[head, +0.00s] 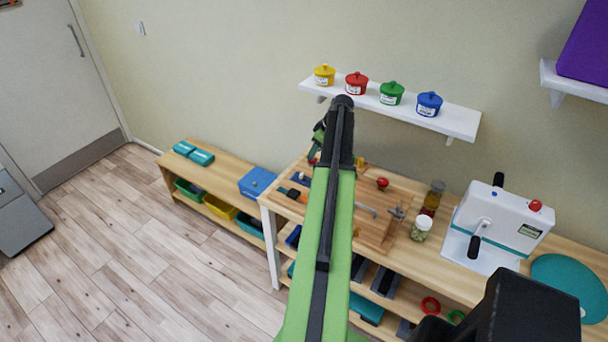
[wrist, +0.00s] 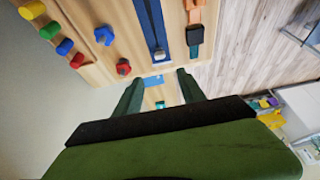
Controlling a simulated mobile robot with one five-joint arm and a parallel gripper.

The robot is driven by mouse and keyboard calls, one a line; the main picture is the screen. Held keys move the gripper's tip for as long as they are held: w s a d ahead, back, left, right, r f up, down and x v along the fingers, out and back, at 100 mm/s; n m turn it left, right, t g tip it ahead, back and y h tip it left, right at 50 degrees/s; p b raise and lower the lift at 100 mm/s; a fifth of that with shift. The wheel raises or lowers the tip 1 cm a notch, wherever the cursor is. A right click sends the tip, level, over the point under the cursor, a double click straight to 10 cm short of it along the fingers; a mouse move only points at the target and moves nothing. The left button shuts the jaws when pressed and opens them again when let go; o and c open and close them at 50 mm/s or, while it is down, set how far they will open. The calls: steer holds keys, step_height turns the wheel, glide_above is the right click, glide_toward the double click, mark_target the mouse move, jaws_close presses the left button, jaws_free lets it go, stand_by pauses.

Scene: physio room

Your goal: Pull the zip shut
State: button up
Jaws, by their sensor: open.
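The wooden activity board (head: 370,235) stands on the bench in the head view, partly hidden by my arm. In the wrist view it fills the top (wrist: 178,20). In the head view my gripper (head: 319,140) is above the board's far left part.
Red (wrist: 123,67) and blue (wrist: 104,35) knobs and coloured pegs (wrist: 48,30) lie left of the strip. An orange-and-green strap (wrist: 195,35) is right of it. Jars (head: 421,228), a white cranked machine (head: 497,225) and a wall shelf (head: 455,122) with pots are nearby. Floor at left is clear.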

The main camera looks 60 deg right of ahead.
mark_target(302, 174)
steer(key=b+x, duration=1.2)
steer(key=x, duration=0.3)
steer(key=shift+f+b, duration=0.1)
steer(key=shift+b, duration=0.25)
jaws_close()
stand_by(0.3)
